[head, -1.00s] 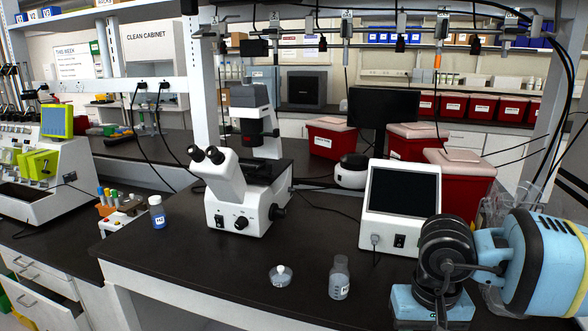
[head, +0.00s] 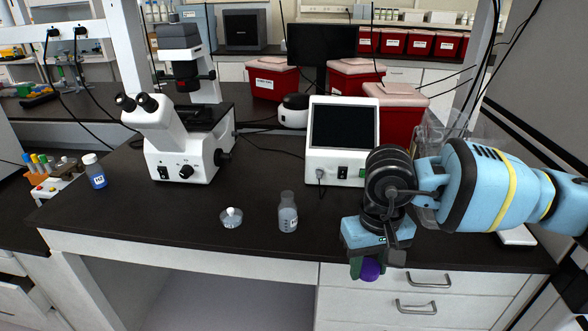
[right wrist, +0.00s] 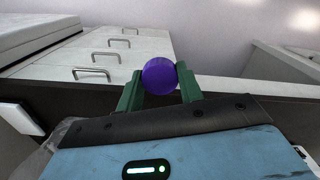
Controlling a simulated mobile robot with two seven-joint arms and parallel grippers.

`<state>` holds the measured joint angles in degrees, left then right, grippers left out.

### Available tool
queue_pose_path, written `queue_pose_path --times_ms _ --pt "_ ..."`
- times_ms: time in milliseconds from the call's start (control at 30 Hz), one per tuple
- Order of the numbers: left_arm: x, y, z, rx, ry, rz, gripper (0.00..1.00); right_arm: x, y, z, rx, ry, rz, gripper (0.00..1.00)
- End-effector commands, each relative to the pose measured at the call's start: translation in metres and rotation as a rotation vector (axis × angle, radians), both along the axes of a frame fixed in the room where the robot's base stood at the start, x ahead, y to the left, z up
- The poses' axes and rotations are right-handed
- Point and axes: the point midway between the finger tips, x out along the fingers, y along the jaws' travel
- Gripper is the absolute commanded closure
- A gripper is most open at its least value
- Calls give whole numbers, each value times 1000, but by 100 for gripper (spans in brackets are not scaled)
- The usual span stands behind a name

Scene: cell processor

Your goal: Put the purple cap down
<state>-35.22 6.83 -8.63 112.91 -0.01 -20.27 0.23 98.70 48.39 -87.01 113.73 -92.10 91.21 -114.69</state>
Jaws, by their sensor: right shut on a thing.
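The purple cap (head: 370,270) is a small round cap, seen at the lower right of the head view, below my right gripper (head: 366,265). In the right wrist view the cap (right wrist: 160,76) sits between the two green fingertips of my right gripper (right wrist: 160,84), which is shut on it. The gripper holds the cap in front of the bench's front edge, with drawer fronts behind it in the head view. My left gripper is not in view.
The dark bench top (head: 262,190) holds an open-topped clear bottle (head: 288,214), a small clear dish-like item (head: 231,217), a white microscope (head: 172,140) and a white screen unit (head: 342,140). A blue-filled bottle (head: 96,174) stands at the left. Bare bench lies around the clear bottle.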

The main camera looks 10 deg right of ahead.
Motion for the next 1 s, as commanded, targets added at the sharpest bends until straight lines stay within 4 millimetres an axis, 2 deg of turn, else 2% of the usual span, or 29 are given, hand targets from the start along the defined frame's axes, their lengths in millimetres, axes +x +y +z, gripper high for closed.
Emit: queue_pose_path --times_ms 133,267,700,800,1000 --pt "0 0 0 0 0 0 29 0 4 1 0 0 14 91" --pt "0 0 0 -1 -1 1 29 0 19 6 0 0 83 91" --pt "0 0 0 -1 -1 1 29 0 115 39 1 -1 536 91" --pt "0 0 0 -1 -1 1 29 0 130 44 0 0 611 91" --pt "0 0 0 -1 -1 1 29 0 146 49 1 1 691 91"
